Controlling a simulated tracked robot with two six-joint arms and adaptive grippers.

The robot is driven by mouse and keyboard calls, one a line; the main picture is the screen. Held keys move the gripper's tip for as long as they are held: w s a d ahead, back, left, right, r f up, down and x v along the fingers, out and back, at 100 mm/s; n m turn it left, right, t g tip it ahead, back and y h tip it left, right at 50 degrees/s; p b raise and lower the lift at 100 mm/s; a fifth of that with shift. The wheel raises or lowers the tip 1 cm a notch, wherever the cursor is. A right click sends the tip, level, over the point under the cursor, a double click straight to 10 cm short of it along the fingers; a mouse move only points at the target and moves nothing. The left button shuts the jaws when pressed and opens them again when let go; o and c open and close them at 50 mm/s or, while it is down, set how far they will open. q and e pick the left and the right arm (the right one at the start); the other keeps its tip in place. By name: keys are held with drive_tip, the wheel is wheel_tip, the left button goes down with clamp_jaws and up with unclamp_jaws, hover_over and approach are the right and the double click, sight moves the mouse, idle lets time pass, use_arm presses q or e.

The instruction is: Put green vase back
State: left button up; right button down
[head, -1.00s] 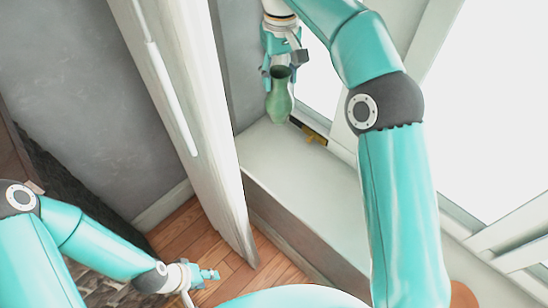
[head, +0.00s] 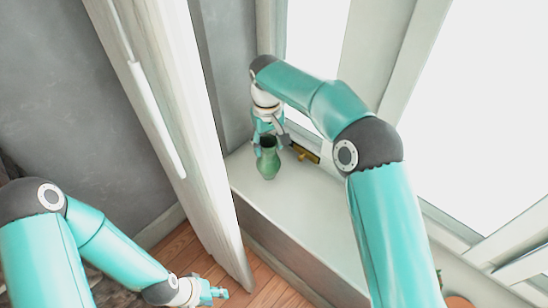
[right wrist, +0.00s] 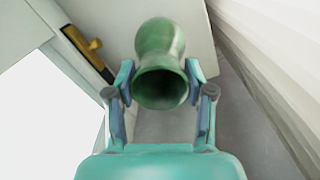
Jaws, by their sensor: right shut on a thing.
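The green vase (head: 268,165) is upright at the far end of the white window sill (head: 285,200), near the corner. My right gripper (head: 270,145) is shut on the vase near its neck. In the right wrist view the vase (right wrist: 160,50) shows its open mouth between the two fingers of the right gripper (right wrist: 162,80). I cannot tell whether its base touches the sill or hangs just above it. My left gripper (head: 212,292) is low at the left over the wooden floor, with nothing seen in it; its opening is too small to judge.
A brass window handle (head: 305,154) is just right of the vase; it also shows in the right wrist view (right wrist: 85,45). A tall white panel (head: 185,120) stands left of the sill.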

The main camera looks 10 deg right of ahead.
wheel_tip(320, 180, down, 4)
drive_tip(key=b, duration=0.3)
drive_tip(key=shift+f, duration=0.15)
drive_tip(key=shift+s, duration=0.1)
drive_tip(key=shift+c, duration=2.1)
unclamp_jaws()
wheel_tip(320, 180, up, 12)
drive_tip(key=shift+r+p, duration=0.15)
drive_tip(key=shift+p, duration=0.7)
